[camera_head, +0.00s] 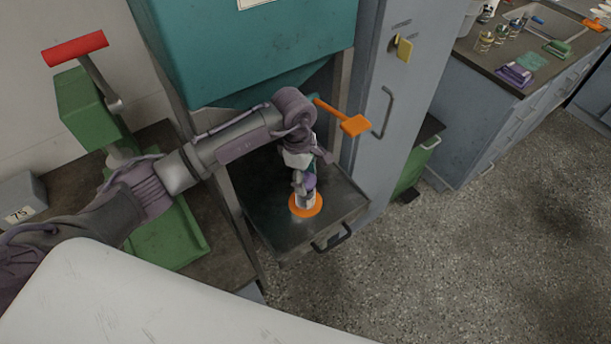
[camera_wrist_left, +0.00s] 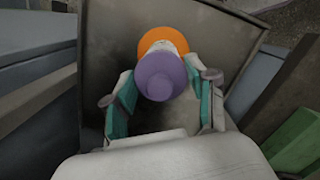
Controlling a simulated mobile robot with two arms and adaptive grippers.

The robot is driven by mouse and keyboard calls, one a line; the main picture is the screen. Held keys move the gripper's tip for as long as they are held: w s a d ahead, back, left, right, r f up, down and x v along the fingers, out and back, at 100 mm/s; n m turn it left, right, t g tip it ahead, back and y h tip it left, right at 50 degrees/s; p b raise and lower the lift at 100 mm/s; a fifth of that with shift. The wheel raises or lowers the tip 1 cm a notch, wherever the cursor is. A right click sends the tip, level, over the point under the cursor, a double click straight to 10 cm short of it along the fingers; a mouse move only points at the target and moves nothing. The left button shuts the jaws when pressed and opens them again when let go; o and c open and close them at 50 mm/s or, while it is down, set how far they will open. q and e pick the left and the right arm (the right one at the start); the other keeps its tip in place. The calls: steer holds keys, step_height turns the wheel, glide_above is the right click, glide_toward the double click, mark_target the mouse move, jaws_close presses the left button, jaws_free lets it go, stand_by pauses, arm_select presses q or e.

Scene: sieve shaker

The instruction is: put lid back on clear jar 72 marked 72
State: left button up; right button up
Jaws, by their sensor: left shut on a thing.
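My left gripper (camera_head: 305,183) reaches down over the drawer-like metal tray (camera_head: 268,213) and is shut on the purple lid (camera_head: 311,181). In the left wrist view the round purple lid (camera_wrist_left: 160,76) sits between the two teal-sided fingers (camera_wrist_left: 160,92). Directly below the lid is a small pale jar (camera_head: 306,200), which stands on an orange disc (camera_head: 297,211). The jar's edge and the orange disc (camera_wrist_left: 164,38) show behind the lid in the left wrist view. The number on the jar cannot be read. Whether the lid touches the jar cannot be told. My right gripper is not in view.
A teal hopper (camera_head: 250,50) hangs above the tray, with an orange handle (camera_head: 350,123) beside it. A grey cabinet (camera_head: 375,110) stands to the right. A green machine with a red handle (camera_head: 75,48) is at left. The speckled floor (camera_head: 480,240) at right is clear.

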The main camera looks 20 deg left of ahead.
arm_select(q)
steer(key=o, duration=1.2)
steer(key=shift+r, duration=0.15)
steer(key=shift+r+p, duration=1.8)
steer(key=shift+r, duration=1.55)
steer(key=shift+c, duration=0.3)
jaws_close()
